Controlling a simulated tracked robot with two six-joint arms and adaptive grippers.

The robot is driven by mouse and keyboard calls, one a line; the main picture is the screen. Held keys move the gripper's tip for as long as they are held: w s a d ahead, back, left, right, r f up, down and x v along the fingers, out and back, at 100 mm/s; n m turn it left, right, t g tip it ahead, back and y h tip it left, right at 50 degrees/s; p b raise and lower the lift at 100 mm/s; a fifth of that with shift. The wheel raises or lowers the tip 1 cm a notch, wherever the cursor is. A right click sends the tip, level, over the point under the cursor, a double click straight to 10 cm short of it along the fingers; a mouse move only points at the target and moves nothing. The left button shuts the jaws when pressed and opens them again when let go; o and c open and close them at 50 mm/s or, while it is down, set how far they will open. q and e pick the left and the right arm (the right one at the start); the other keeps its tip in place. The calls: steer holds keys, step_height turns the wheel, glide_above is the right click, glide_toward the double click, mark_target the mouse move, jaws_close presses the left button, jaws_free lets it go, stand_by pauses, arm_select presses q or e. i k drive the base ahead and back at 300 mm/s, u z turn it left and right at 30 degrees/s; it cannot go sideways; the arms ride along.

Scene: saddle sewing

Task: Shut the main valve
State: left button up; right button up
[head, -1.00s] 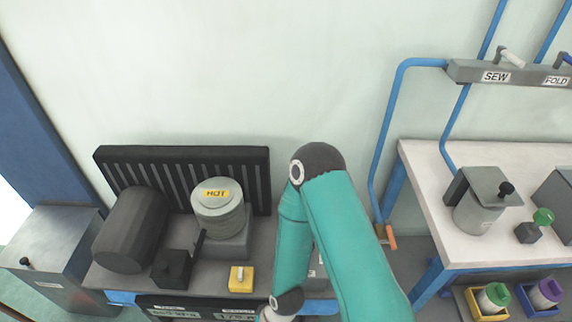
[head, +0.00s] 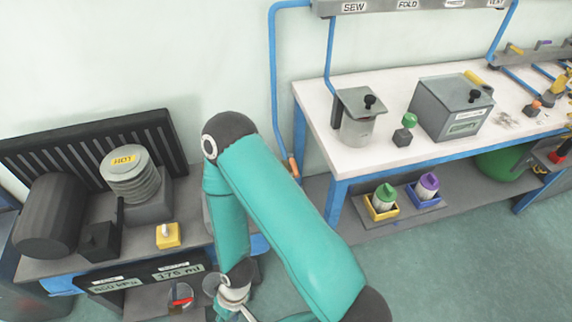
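A blue pipe (head: 273,80) runs down the wall between the two benches. An orange handle (head: 293,167) sits on its lower end, pointing down; this looks like a valve lever, but no label names it the main valve. My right arm (head: 285,205) bends up in front and drops to its wrist (head: 234,288) at the bottom edge. The wrist is left of and below the orange handle, apart from it. The gripper end is cut off or too unclear to read. My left gripper is out of view.
At left, a bench holds a boiler marked HOT (head: 125,172), a black cylinder (head: 48,215) and a yellow block (head: 168,236). A small red-handled part (head: 181,294) is below. At right, a white table (head: 375,152) bears a lidded pot (head: 357,122) and a grey box (head: 452,108). Open floor lies front right.

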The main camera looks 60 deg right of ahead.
mark_target(290, 156)
steer(key=z, duration=1.3)
steer(key=i, duration=0.15)
steer(key=u, duration=3.2)
steer(key=i, duration=0.5)
steer(key=z, duration=4.3)
steer(key=k, duration=0.2)
steer(key=u, duration=2.4)
steer(key=i, duration=0.15)
steer(key=z, duration=2.7)
steer(key=i, duration=0.25)
steer(key=z, duration=0.3)
